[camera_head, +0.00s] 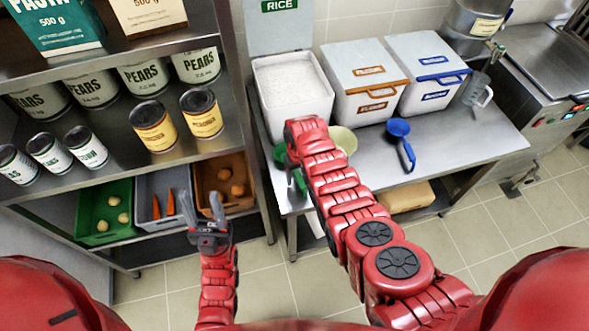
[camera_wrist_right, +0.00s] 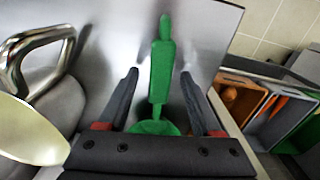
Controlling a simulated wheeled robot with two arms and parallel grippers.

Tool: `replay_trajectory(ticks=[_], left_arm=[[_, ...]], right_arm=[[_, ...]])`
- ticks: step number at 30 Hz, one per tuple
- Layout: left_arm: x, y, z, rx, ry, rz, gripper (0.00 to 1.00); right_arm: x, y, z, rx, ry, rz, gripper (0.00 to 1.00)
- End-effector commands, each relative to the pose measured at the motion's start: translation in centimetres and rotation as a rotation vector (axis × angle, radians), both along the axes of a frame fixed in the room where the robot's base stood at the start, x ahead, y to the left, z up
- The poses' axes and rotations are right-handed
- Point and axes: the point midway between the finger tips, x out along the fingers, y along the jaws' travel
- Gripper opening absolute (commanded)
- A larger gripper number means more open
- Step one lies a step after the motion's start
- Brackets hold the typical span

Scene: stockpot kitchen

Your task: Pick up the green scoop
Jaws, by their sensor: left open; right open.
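The green scoop (camera_head: 281,155) lies on the steel table below the rice bin, partly hidden by my right arm in the head view. In the right wrist view its green handle (camera_wrist_right: 161,55) points away, and its bowl is partly hidden behind the gripper body. My right gripper (camera_wrist_right: 160,73) is open, with one finger on each side of the scoop in that view. I cannot tell whether the fingers touch it. My left gripper (camera_head: 201,208) is open and empty in front of the lower shelf.
A blue scoop (camera_head: 399,128) and a pale cream scoop (camera_head: 344,138) lie on the table (camera_head: 455,150). The open rice bin (camera_head: 292,92) and two lidded bins stand behind. A shelf with cans and green, grey and brown crates is at left.

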Motion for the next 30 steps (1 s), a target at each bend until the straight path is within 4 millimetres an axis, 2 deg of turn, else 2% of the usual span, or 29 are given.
replay_trajectory(ticks=[9,20,30], left_arm=[[0.0,0.0,0.02,0.0,0.0,0.0,0.5],[0.0,0.0,0.02,0.0,0.0,0.0,0.5],[0.0,0.0,0.02,0.0,0.0,0.0,0.5]], right_arm=[[0.01,0.0,-0.16,0.0,-0.001,0.0,0.64],[-0.02,-0.01,-0.17,0.0,0.0,0.0,0.0],[-0.03,-0.01,-0.16,0.0,0.0,0.0,0.0]])
